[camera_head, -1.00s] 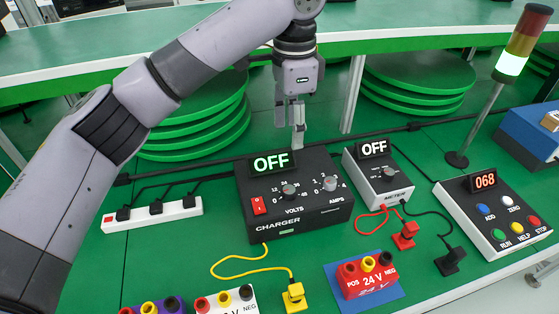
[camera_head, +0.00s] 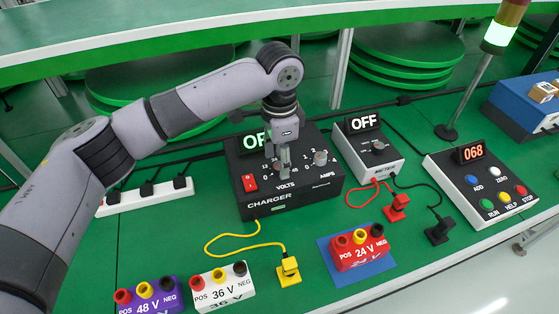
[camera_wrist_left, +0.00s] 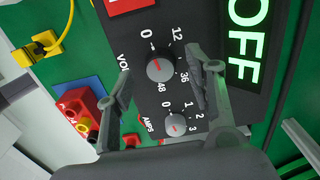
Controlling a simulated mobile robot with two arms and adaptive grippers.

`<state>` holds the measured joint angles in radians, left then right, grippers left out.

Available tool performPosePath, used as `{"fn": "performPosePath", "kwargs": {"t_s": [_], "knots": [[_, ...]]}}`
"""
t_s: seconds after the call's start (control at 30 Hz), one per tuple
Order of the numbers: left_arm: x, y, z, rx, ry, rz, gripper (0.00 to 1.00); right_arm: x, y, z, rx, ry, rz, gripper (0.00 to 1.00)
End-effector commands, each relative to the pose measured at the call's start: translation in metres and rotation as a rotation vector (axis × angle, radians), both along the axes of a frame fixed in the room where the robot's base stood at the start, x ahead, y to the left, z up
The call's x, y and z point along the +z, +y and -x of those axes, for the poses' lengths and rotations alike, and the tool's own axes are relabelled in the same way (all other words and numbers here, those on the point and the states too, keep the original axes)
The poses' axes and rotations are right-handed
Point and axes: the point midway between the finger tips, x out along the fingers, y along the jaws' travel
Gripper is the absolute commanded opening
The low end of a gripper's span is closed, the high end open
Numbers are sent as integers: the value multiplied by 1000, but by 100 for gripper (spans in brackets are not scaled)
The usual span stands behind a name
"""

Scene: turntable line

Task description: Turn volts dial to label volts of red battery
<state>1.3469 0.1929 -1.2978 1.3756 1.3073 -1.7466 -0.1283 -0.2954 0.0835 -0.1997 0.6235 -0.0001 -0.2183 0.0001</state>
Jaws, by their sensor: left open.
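My left gripper (camera_head: 284,172) is open, pointing down over the volts side of the black charger (camera_head: 316,203). In the left wrist view its two fingers (camera_wrist_left: 158,76) stand on either side of the grey volts dial (camera_wrist_left: 160,68), with gaps; I cannot tell its height above the panel. The dial's red mark points toward 0. The labels 0, 12, 36 and 48 show; 24 is hidden by a finger. The charger display (camera_wrist_left: 247,40) reads OFF. The red battery (camera_head: 362,252), labelled 24 V, sits on a blue mat (camera_head: 334,272). My right gripper is not in view.
The amps dial (camera_wrist_left: 175,125) is close beside the volts dial. A meter (camera_head: 368,150) reading OFF stands to the right. A purple 48 V battery (camera_head: 150,297) and a white 36 V battery (camera_head: 222,288) stand in front. A yellow cable runs to a yellow plug (camera_head: 289,272).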

Motion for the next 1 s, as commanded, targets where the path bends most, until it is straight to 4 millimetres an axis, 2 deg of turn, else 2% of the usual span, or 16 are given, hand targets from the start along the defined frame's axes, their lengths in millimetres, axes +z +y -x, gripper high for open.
{"fn": "performPosePath", "kwargs": {"t_s": [0.17,0.47,1.0], "knots": [[-13,0,0,0,-1,-1,49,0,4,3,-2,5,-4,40],[-14,0,0,0,-1,0,48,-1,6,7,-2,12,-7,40],[-14,0,0,0,-1,0,12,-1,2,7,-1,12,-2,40]]}}
